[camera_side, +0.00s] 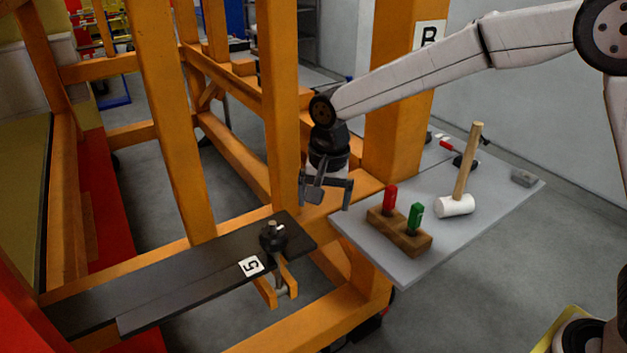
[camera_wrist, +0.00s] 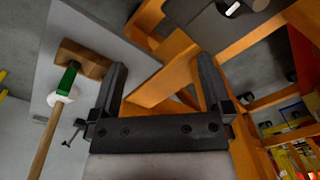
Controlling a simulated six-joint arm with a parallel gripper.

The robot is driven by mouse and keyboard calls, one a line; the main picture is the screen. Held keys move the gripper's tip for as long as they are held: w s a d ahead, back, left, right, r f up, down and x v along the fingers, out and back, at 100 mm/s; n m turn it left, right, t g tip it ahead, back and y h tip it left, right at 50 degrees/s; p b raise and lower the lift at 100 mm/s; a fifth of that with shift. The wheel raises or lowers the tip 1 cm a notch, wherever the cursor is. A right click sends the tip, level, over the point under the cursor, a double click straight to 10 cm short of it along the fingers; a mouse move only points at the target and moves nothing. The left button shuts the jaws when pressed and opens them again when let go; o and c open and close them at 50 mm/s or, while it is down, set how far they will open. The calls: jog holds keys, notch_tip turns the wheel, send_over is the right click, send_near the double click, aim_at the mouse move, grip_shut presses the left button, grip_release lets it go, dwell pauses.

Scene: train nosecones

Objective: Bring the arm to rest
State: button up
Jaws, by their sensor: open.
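My gripper (camera_side: 325,190) hangs pointing down from my arm, left of the grey shelf and above the orange beam. Its two fingers are apart with nothing between them. In the wrist view my gripper (camera_wrist: 160,80) also shows open and empty, with orange beams behind the gap. It appears apart from the things around it in the side view.
An orange frame (camera_side: 280,110) stands close behind my gripper. The grey shelf (camera_side: 375,255) bears a wooden block (camera_side: 410,239) with red and green pieces, and a mallet (camera_side: 456,205). A dark plate (camera_side: 150,285) with a black clamp knob (camera_side: 273,237) lies left.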

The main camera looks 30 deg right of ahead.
jog(key=s+d+f+n+t, duration=0.1)
jog(key=s+d+f+n, duration=0.2)
jog(key=s+d, duration=0.4)
jog(key=s+d+f+n, duration=0.3)
jog(key=s+d+n, duration=0.2)
jog(key=s+d, duration=0.3)
jog(key=shift+s+t, duration=0.4)
jog(key=shift+s, duration=0.85)
jog(key=shift+d, duration=0.1)
